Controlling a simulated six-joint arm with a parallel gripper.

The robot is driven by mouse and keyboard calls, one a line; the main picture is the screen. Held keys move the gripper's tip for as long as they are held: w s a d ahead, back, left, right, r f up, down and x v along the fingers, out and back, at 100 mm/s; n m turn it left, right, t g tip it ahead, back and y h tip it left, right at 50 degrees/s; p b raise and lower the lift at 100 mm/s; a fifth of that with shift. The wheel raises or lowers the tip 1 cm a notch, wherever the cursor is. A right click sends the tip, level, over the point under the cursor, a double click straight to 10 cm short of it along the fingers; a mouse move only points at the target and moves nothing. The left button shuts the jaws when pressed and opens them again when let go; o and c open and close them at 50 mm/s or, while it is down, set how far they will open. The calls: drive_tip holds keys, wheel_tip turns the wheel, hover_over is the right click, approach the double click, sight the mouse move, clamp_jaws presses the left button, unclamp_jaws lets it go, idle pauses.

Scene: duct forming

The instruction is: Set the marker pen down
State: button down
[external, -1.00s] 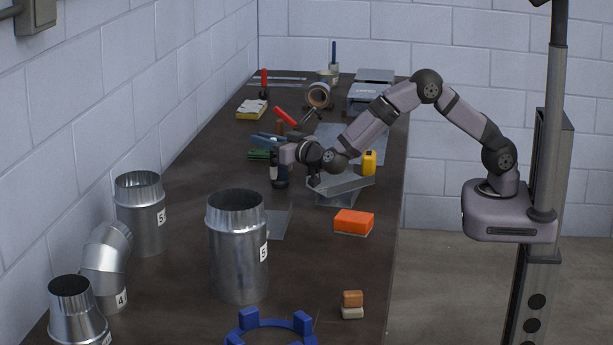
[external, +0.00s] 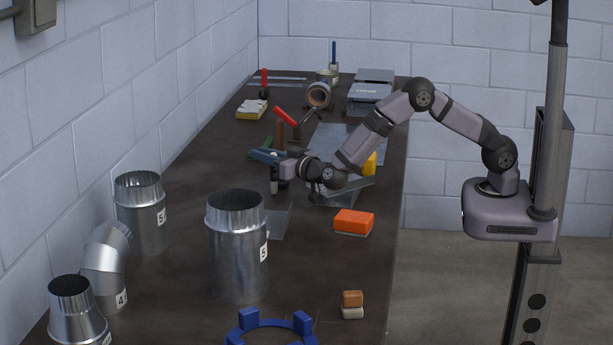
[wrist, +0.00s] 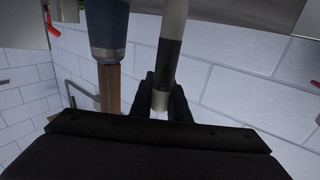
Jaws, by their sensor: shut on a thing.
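The marker pen is a slim cylinder with a light body and a black band. In the wrist view the marker pen (wrist: 171,45) stands lengthwise between the dark fingers of my gripper (wrist: 164,95), which is shut on it. In the external view the marker pen (external: 274,184) points down below my gripper (external: 277,168), its dark part above and a pale end at the bottom. My gripper is low over the middle of the workbench. I cannot tell whether the pen's lower end touches the bench.
A blue part (external: 266,156) shows beside my gripper, near a red-handled tool (external: 286,116). A sheet-metal piece (external: 345,190) lies right of the gripper, with an orange block (external: 353,222) nearer. A tall duct (external: 237,255) stands in front. Bare workbench (external: 200,205) lies to the left.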

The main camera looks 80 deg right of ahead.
drive_tip(key=c, duration=1.7)
unclamp_jaws()
drive_tip(key=shift+f, duration=0.1)
drive_tip(key=b+v, duration=0.1)
drive_tip(key=v, duration=0.6)
drive_tip(key=shift+s+a, duration=0.2)
